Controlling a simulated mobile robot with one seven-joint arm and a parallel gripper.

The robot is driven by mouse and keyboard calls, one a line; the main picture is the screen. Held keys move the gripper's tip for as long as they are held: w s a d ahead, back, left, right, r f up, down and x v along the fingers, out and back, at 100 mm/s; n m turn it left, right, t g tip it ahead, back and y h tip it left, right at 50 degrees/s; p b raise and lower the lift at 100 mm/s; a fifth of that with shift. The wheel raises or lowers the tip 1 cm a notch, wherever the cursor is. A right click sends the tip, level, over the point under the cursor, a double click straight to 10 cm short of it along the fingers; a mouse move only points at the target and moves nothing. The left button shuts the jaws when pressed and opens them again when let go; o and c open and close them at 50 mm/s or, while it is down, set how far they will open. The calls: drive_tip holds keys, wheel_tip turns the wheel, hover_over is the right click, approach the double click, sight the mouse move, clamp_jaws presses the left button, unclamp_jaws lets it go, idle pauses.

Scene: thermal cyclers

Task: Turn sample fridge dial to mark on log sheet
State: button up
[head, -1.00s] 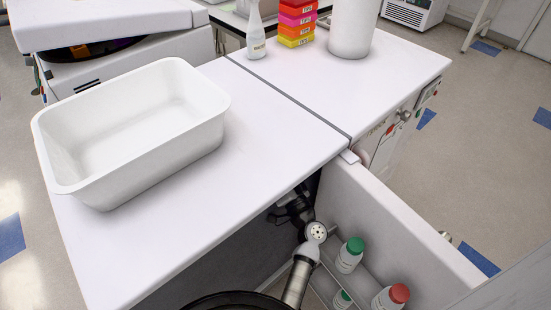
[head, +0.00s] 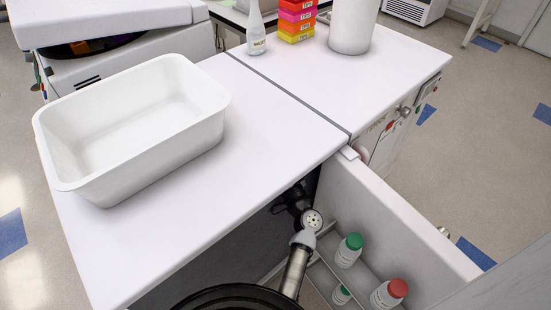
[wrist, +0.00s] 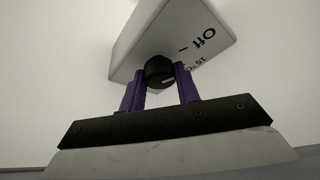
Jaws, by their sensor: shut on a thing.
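The sample fridge dial (wrist: 159,73) is a black round knob with a pale pointer mark, on a white box (wrist: 165,35) inside the fridge. The box carries printed text, "Off" and what looks like "15 °C". In the wrist view my gripper (wrist: 162,80) has its purple fingers on both sides of the dial, shut on it. In the head view my arm reaches into the open fridge under the white counter (head: 250,130), and the counter hides the gripper and dial. I cannot make out the log sheet in any view.
The open fridge door (head: 400,215) stands to the right of my arm. A white tub (head: 130,130) stands on the counter.

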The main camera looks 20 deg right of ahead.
drive_tip(key=m+g+p, duration=0.1)
drive_tip(key=m+p, duration=0.1)
drive_tip(key=m, duration=0.1)
drive_tip(key=m+g+h+p, duration=0.1)
drive_tip(key=m+p, duration=0.1)
drive_tip(key=m, duration=0.1)
drive_tip(key=m+h+p, duration=0.1)
drive_tip(key=m+p, duration=0.1)
drive_tip(key=m, duration=0.1)
drive_tip(key=shift+r+m+g, duration=0.2)
drive_tip(key=shift+m+g, duration=0.2)
drive_tip(key=shift+f+p, duration=0.1)
drive_tip(key=shift+p, duration=0.25)
drive_tip(key=o, duration=1)
drive_tip(key=shift+s, duration=0.1)
